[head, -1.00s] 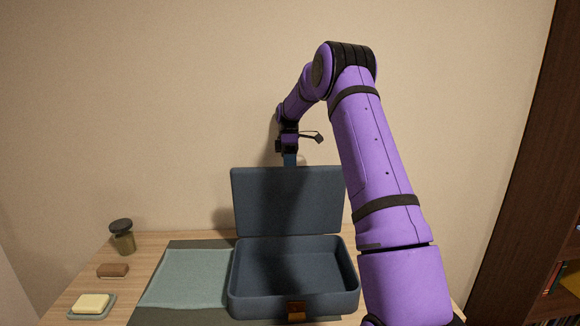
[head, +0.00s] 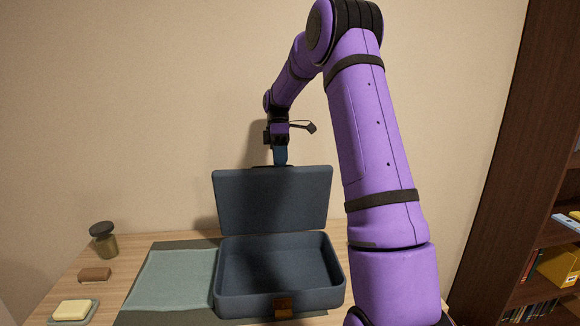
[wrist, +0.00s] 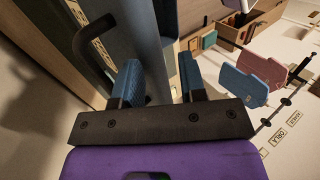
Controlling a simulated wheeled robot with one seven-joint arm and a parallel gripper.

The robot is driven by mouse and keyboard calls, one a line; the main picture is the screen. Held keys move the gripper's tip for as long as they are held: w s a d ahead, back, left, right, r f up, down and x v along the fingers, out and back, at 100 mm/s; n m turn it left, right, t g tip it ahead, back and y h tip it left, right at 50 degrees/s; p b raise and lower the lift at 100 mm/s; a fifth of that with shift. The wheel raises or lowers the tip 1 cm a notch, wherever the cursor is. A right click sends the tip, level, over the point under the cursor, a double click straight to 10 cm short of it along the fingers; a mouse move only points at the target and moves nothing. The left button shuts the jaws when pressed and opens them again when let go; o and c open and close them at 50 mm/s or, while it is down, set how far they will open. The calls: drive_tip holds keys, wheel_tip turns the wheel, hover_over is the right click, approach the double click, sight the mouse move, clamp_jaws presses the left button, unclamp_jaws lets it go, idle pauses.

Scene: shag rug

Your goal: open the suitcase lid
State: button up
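The dark blue-grey suitcase (head: 225,304) stands on the table with its lid (head: 270,200) raised about upright behind the base. The empty inside and a brown clasp (head: 283,307) at the front show. My gripper (head: 281,160) is at the lid's top edge, near its middle, pointing down. In the wrist view, the blue fingers (wrist: 160,82) are apart. The lid (wrist: 150,35) runs between them, close to the left finger, with a gap toward the right finger. I cannot tell whether the left finger touches it.
A teal cloth (head: 172,280) lies left of the suitcase. Farther left are a dark-topped jar (head: 104,243), a brown block (head: 95,274) and a soap dish (head: 88,315) with yellow soap. A wall stands close behind; a dark bookshelf (head: 490,170) is at the right.

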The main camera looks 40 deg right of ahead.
drive_tip(key=s+a, duration=0.3)
drive_tip(key=s, duration=0.4)
drive_tip(key=shift+s+r, duration=0.35)
drive_tip(key=s+a+r+m+t+h, duration=0.2)
drive_tip(key=s+a+r, duration=0.2)
drive_tip(key=a, duration=0.2)
drive_tip(key=s+a+r+m+t+h, duration=0.1)
drive_tip(key=s+a+r+m+t, duration=0.1)
drive_tip(key=s+a+r+m, duration=0.25)
drive_tip(key=s+a+m+t, duration=0.4)
drive_tip(key=s+a, duration=0.5)
drive_tip(key=s, duration=0.5)
drive_tip(key=t, duration=0.2)
drive_tip(key=shift+a+r+t+h, duration=0.15)
drive_tip(key=shift+t+h, duration=0.25)
drive_tip(key=shift+m, duration=0.25)
